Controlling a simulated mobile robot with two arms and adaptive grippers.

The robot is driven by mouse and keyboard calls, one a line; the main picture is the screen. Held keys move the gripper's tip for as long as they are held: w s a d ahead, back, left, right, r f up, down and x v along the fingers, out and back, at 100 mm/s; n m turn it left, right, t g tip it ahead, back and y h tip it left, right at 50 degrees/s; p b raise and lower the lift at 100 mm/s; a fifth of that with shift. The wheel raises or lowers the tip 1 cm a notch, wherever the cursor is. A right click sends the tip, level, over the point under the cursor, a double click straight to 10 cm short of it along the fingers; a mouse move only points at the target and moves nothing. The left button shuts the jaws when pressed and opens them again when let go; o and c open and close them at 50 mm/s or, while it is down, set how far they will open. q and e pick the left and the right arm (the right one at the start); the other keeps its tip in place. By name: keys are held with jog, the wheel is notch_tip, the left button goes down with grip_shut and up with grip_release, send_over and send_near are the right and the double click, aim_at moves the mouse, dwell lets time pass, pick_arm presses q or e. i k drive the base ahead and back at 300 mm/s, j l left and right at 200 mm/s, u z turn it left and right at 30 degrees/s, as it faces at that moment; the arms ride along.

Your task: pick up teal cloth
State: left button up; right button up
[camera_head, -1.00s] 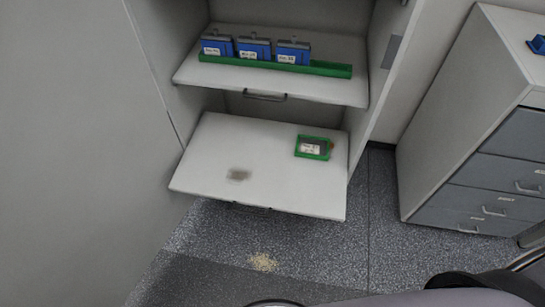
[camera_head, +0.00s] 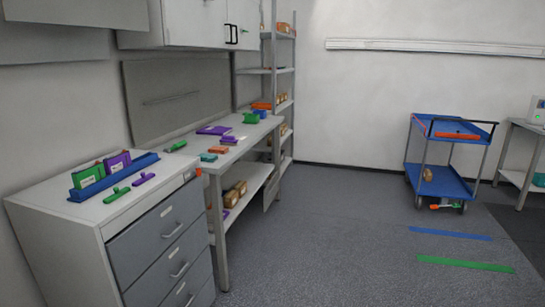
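A small teal piece (camera_head: 208,157), which looks like the teal cloth, lies flat near the front left end of the white workbench (camera_head: 240,150). It is small in the view, so its folds cannot be made out. An orange-red item (camera_head: 218,149) lies just behind it. Neither of my grippers is in view, and nothing of mine touches the teal piece.
A grey drawer cabinet (camera_head: 160,245) stands at the left before the bench, with a blue tray (camera_head: 88,191) on top. A metal shelf (camera_head: 280,70) stands behind the bench. A blue cart (camera_head: 440,180) is at the right. The middle floor is clear.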

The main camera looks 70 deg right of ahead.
aim_at(206, 158)
jog(key=z, duration=1.9)
jog(key=u, duration=2.2)
jog(key=z, duration=2.2)
jog(key=u, duration=0.35)
jog(key=i+l+u, duration=0.45)
jog(key=u, duration=0.25)
jog(key=i+l+u, duration=0.1)
jog(key=l+u, duration=0.25)
jog(key=l, duration=0.1)
